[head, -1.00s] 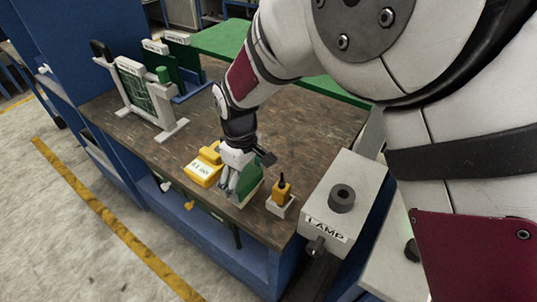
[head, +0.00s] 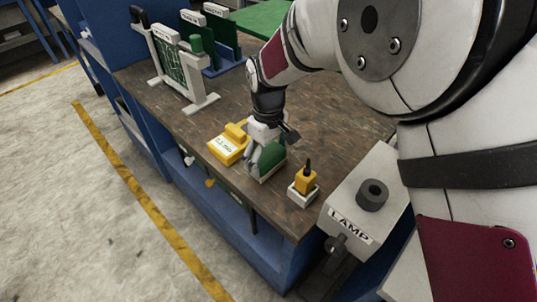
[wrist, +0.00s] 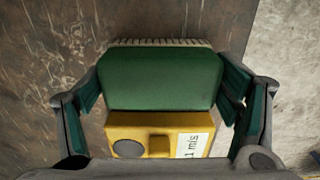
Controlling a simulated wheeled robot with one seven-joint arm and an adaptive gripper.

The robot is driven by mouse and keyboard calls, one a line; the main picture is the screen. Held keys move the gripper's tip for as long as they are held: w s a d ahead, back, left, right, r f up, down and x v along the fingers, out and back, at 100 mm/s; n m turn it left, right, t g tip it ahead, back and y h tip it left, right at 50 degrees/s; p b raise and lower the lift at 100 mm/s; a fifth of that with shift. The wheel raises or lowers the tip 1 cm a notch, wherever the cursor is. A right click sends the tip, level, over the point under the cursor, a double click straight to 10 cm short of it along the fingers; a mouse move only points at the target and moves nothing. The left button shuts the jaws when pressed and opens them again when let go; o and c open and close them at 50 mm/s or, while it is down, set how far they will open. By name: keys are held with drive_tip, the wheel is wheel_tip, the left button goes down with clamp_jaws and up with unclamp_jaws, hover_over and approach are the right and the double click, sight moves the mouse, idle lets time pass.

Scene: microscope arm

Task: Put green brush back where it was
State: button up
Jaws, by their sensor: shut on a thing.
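The green brush (head: 271,160) is at the bench's front part, between a yellow meter and a small yellow tool. In the wrist view the green brush (wrist: 160,80) shows a dark green block with a pale bristle edge along its far side. My gripper (head: 262,150) points down over it and is shut on it. In the wrist view the fingers of my gripper (wrist: 165,95) stand at the brush's left and right ends. Whether the bristles touch the bench cannot be told.
The yellow meter (head: 229,145) lies close beside the brush. The small yellow tool (head: 305,181) stands in a white holder to the right. A circuit board frame (head: 175,65) stands at the back left. The wooden bench top (head: 335,125) is clear behind.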

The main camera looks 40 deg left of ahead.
sight(269, 154)
drive_tip(key=o, duration=0.9)
drive_tip(key=shift+f, duration=0.15)
drive_tip(key=shift+o, duration=0.2)
wheel_tip(269, 154, up, 12)
drive_tip(key=shift+r+b, duration=0.2)
drive_tip(key=shift+b, duration=0.2)
drive_tip(key=shift+d, duration=0.1)
